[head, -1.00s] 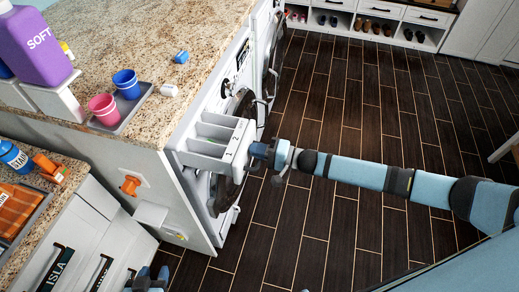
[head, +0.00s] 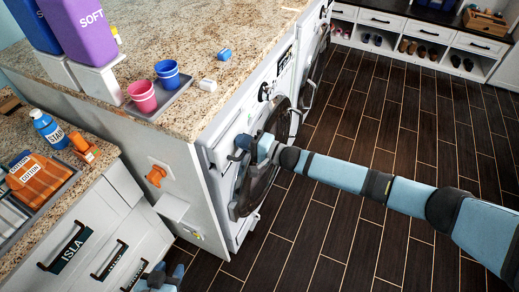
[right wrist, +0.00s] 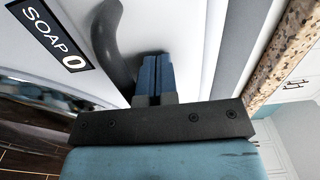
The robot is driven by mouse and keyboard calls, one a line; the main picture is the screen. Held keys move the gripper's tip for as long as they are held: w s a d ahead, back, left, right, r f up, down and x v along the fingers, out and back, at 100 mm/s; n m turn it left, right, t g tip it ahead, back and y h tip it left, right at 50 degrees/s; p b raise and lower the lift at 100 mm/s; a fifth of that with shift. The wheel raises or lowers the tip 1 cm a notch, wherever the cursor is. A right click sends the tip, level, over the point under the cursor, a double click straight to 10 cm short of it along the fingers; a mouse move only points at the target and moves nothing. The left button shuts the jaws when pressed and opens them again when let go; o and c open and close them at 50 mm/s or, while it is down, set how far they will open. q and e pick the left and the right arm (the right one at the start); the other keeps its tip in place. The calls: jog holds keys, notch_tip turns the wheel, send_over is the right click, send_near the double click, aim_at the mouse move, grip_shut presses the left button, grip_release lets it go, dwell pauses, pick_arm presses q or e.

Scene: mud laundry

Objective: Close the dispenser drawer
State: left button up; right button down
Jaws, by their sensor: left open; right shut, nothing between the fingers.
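The dispenser drawer (head: 224,143) is at the upper left of the near washing machine's front (head: 246,120). Its compartments no longer show, and its front looks about flush with the machine. In the right wrist view, a white front panel (right wrist: 178,25) carries a "SOAP 0" label (right wrist: 45,30) and a dark curved handle (right wrist: 112,42). My right gripper (head: 243,146) is shut and empty, with its blue fingertips (right wrist: 155,60) at this panel, beside the handle. Contact is hard to tell. My left gripper (head: 160,275) is open, low at the bottom edge, away from the drawer.
A lower counter with a blue bottle (head: 47,128) is at left. A second machine (head: 318,50) stands beyond. The dark floor (head: 370,120) is clear.

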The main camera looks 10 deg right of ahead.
jog(key=shift+x, duration=1.1)
jog(key=shift+r, duration=0.3)
jog(key=shift+s, duration=0.1)
